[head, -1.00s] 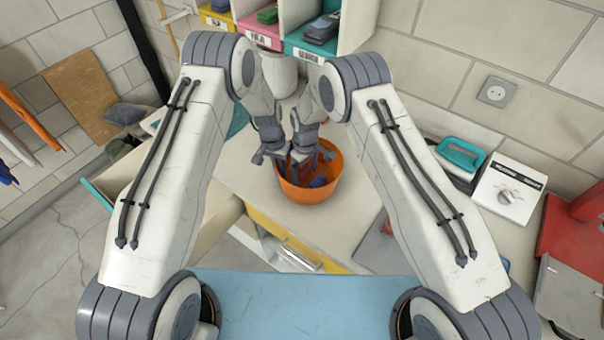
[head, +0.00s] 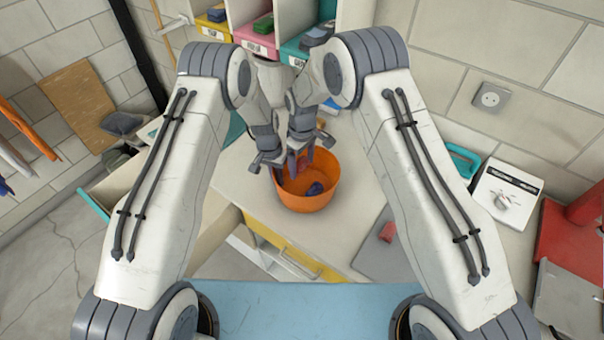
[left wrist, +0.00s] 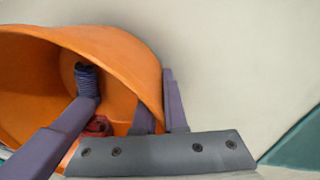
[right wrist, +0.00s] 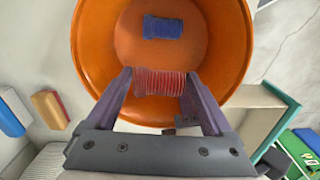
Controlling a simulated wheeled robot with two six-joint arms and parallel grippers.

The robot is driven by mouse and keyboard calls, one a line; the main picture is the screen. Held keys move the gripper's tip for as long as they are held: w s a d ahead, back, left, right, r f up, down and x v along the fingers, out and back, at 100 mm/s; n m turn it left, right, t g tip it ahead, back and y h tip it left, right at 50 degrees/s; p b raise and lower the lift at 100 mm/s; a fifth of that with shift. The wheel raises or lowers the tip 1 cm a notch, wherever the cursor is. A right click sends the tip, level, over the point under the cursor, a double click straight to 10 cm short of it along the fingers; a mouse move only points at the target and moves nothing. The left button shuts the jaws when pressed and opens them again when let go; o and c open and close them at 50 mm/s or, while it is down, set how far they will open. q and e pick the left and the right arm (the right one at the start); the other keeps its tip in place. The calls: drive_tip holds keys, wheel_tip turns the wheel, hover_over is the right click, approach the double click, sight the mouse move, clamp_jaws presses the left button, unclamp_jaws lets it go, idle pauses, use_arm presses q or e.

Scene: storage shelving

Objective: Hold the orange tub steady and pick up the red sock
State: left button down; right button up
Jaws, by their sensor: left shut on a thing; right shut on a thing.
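The orange tub (head: 318,200) stands on the worktop and also shows in the left wrist view (left wrist: 120,60) and right wrist view (right wrist: 225,70). My left gripper (head: 272,172) is shut on the tub's rim, one finger inside and one outside, seen in the left wrist view (left wrist: 160,98). My right gripper (right wrist: 160,82) is shut on the ribbed red sock (right wrist: 160,83). The sock is across between its fingers, over the tub's opening. A blue bundle (right wrist: 163,27) lies in the tub; it shows in the head view (head: 315,189).
A grey board (head: 385,255) with a small red block (head: 388,231) lies right of the tub. A white box with a dial (head: 505,192) stands farther right. Shelf compartments with coloured bins (head: 262,38) rise behind. The worktop just right of the tub is clear.

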use_arm(q)
drive_tip(key=shift+s+f, duration=0.15)
use_arm(e)
drive_tip(key=shift+r, duration=0.95)
use_arm(q)
drive_tip(key=c, duration=0.9)
unclamp_jaws()
drive_tip(key=shift+r, duration=0.25)
wheel_tip(320, 180, up, 12)
drive_tip(key=a, duration=0.1)
drive_tip(key=shift+w+f, duration=0.2)
drive_tip(key=shift+w, duration=0.05)
